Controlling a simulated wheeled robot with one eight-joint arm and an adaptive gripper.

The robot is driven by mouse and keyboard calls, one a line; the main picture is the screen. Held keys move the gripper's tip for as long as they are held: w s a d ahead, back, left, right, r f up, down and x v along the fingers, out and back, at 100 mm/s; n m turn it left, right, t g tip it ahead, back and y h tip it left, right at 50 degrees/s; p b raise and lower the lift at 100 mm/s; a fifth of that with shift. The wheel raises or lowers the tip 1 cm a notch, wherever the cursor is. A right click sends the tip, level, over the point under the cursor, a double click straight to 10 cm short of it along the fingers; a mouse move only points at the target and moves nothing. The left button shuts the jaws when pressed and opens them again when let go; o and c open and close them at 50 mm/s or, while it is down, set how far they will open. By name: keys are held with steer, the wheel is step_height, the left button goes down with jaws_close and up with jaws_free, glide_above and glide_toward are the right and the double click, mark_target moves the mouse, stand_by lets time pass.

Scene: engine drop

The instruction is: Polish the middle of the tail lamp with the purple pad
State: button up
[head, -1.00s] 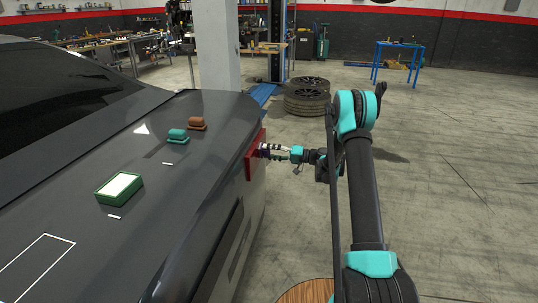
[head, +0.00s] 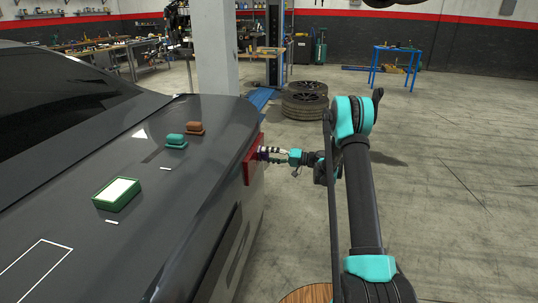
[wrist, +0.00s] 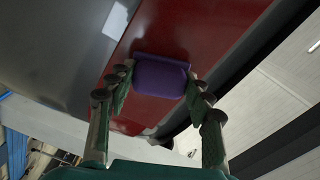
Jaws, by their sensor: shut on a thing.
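The red tail lamp (head: 249,168) is on the rear corner of the dark car in the head view. It also shows as a broad red panel (wrist: 195,35) in the wrist view. My gripper (head: 268,154) is at the lamp's outer face. In the wrist view my gripper (wrist: 157,85) is shut on the purple pad (wrist: 158,77), with a finger on each side of it. The pad lies over the red surface and appears to touch it; the contact face is hidden.
On the car's dark lid are a green tray with a white top (head: 117,194), a teal pad (head: 175,140) and a brown pad (head: 195,128). White outlines mark the lid.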

steer(key=shift+s+a, duration=0.3)
steer(key=shift+s, duration=1.1)
steer(key=shift+s+a, duration=0.25)
steer(key=shift+s, duration=1.2)
steer(key=shift+s+a, duration=0.3)
steer(key=shift+s, duration=1.1)
steer(key=s+d, duration=0.1)
steer(key=d, duration=0.5)
steer(key=shift+s+d, duration=0.15)
steer(key=shift+d, duration=0.55)
steer(key=shift+s+d, duration=0.15)
steer(key=shift+d, duration=0.55)
